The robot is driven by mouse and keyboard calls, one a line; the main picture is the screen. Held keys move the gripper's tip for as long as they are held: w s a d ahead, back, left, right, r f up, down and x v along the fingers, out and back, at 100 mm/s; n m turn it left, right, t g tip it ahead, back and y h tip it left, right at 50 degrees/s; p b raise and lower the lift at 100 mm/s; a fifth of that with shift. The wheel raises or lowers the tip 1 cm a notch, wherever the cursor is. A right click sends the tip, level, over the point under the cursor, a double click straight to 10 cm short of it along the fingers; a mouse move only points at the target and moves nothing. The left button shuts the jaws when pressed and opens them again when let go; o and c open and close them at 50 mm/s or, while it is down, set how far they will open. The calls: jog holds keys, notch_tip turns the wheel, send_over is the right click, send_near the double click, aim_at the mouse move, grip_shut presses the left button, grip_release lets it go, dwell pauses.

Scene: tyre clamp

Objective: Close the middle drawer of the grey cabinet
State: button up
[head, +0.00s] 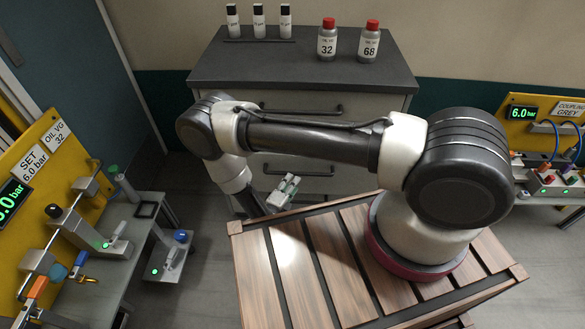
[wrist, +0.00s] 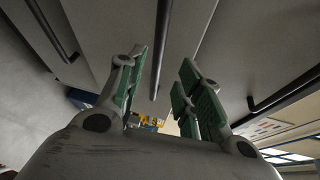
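The grey cabinet (head: 398,102) with a dark top stands beyond my arm in the head view. Its middle drawer handle (head: 285,170) is a dark bar, partly hidden behind my arm. I cannot tell how far the middle drawer stands out. My gripper (head: 287,188) is low in front of the drawer fronts, near that handle. In the wrist view my gripper (wrist: 162,62) is open, its two green-padded fingers apart with nothing held. A dark bar handle (wrist: 161,45) on the middle panel (wrist: 125,20) shows between the fingertips, seemingly just beyond them; contact is not visible.
The top drawer handle (head: 300,110) is above. Bottles (head: 327,40) and small vials (head: 258,22) stand on the cabinet top. A slatted wooden surface (head: 290,265) lies under my arm. Benches with yellow panels (head: 62,205) flank both sides. Floor at the left front is open.

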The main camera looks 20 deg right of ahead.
aim_at(299, 175)
jog(key=w+d, duration=0.1)
jog(key=w, duration=0.1)
jog(key=w+d+f+n, duration=0.1)
jog(key=d, duration=0.1)
jog(key=w+d+n, duration=0.1)
jog(key=w+d, duration=0.1)
jog(key=shift+w+d+f, duration=0.1)
jog(key=shift+w+f, duration=0.2)
grip_shut()
